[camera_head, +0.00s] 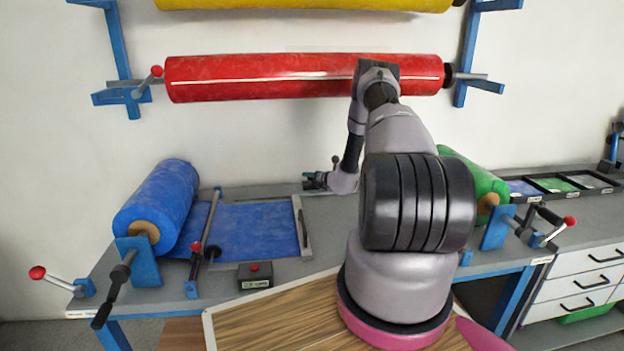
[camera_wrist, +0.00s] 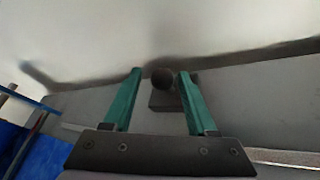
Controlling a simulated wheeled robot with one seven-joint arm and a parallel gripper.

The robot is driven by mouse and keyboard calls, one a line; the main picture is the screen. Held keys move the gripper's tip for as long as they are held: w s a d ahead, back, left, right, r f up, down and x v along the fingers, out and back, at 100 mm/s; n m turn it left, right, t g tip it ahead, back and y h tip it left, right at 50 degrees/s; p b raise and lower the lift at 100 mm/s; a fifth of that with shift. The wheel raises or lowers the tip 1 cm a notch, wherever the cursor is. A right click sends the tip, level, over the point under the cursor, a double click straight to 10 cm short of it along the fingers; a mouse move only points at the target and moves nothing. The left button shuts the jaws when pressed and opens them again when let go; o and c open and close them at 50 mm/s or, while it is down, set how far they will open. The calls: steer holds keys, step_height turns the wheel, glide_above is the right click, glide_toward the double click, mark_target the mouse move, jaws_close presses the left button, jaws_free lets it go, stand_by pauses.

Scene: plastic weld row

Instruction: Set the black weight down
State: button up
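The black weight (camera_wrist: 163,79) shows in the wrist view as a dark round knob above a dark block-like base. It appears to stand on the grey bench close to the wall. My gripper (camera_wrist: 161,72) has its two teal fingers apart, one on each side of the knob, with a visible gap on the left and a narrower one on the right. The right finger hides part of the base. In the head view my gripper (camera_head: 314,180) is small, low at the back of the bench; the weight cannot be clearly told apart there.
A blue roll (camera_head: 160,205) with its sheet (camera_head: 250,230) lies left of my gripper. A green roll (camera_head: 474,180) is at right, partly behind my arm. A red roll (camera_head: 260,78) hangs on the wall above. A small dark box with a red button (camera_head: 255,277) sits in front.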

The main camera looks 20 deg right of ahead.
steer(key=shift+s+f, duration=0.1)
steer(key=v, duration=1.2)
steer(key=s+a+r+n+g+y, duration=0.15)
steer(key=a+r+n+y, duration=0.25)
steer(key=a+r+n, duration=0.6)
steer(key=s+a+r+n+g+y, duration=0.15)
steer(key=a+r+n+y, duration=0.25)
steer(key=a+r, duration=0.7)
steer(key=s+a+r+n+g, duration=0.3)
steer(key=s+r+n, duration=0.2)
steer(key=s+r, duration=0.15)
steer(key=s+a+r+n+g, duration=0.35)
steer(key=s+r+n, duration=0.2)
steer(key=r, duration=0.25)
steer(key=s+d+r+n+t+h, duration=0.1)
steer(key=s+r+n+h, duration=0.1)
steer(key=s+n, duration=0.2)
steer(key=s+d+r+n+h, duration=0.1)
steer(key=s+r+n+h, duration=0.2)
steer(key=s, duration=0.8)
steer(key=s+d+r+n+t+h, duration=0.1)
steer(key=s+r+n+h, duration=0.1)
steer(key=s+n, duration=0.4)
steer(key=shift+s+r+t+h, duration=0.4)
steer(key=shift+s+h, duration=0.1)
steer(key=shift+s, duration=0.2)
steer(key=shift+a, duration=0.1)
